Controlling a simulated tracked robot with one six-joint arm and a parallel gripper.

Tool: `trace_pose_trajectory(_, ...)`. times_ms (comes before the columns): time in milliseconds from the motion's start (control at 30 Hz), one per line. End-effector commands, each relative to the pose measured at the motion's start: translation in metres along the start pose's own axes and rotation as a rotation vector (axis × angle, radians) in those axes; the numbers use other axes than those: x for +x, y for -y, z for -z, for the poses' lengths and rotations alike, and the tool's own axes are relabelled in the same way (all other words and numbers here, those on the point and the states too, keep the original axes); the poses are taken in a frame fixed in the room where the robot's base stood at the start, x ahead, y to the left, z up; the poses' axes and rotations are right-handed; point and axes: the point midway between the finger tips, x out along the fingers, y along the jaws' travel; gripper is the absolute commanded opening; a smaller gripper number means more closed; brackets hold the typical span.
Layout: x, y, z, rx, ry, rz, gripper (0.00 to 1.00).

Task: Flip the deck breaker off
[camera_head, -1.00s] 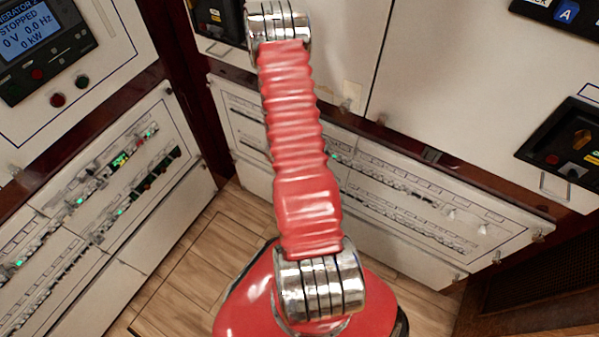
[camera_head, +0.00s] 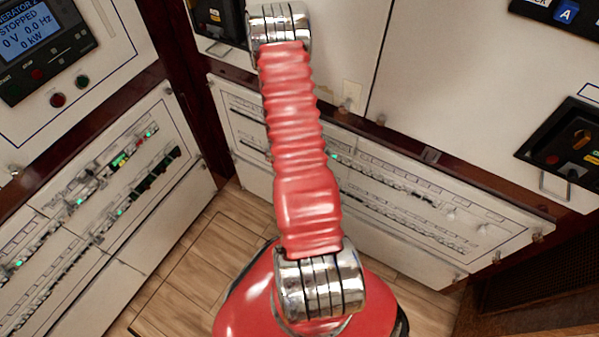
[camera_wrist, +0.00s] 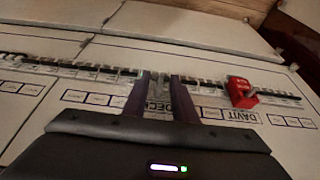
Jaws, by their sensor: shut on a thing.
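In the wrist view, my gripper (camera_wrist: 158,82) reaches into a row of small breakers on a white panel (camera_wrist: 60,110). Its two dark fingers are closed around the deck breaker (camera_wrist: 158,84), at the label marked DECK (camera_wrist: 157,106). The fingers largely hide this breaker, and I cannot tell which way its lever points. In the head view, my arm blocks the middle and my gripper does not show.
A red block (camera_wrist: 241,92) sits on the row to the right, above the DAVIT label (camera_wrist: 238,115). More dark breakers (camera_wrist: 75,67) line the row on the left. In the head view, breaker panels (camera_head: 400,200) stand low above a wooden floor (camera_head: 190,270).

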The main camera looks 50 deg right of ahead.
Motion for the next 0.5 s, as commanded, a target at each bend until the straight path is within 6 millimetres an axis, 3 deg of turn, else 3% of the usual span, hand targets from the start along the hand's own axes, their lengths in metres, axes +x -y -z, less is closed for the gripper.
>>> trace_pose_trajectory(33,-0.0034,0.0003,-0.0086,-0.004,0.002,-0.001,0.03)
trace_pose_trajectory(500,0.0016,-0.0008,-0.0042,-0.001,-0.057,-0.002,0.03)
